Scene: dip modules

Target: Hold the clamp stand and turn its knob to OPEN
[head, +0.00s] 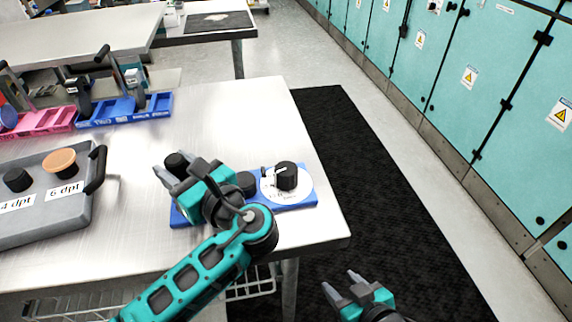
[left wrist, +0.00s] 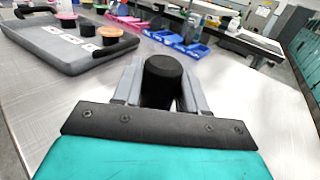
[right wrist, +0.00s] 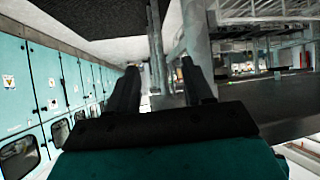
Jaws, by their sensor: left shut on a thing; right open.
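The clamp stand has a blue base (head: 300,200) near the table's right front corner. At its right end is a black knob (head: 287,176) on a white dial (head: 304,188); the dial's markings are too small to read. A shorter black part (head: 246,183) stands left of the dial. My left gripper (head: 172,172) is shut on the black post at the stand's left end; the post (left wrist: 162,80) shows between its fingers in the left wrist view. My left arm hides part of the base. My right gripper (head: 343,287) is open and empty, off the table's right front corner.
A grey tray (head: 85,205) with black and orange-topped pieces and labels is at the left. Blue (head: 125,112) and pink (head: 45,122) bins holding tools stand behind. A black mat (head: 350,160) covers floor right of the table, before teal cabinets (head: 500,90). The table behind the stand is clear.

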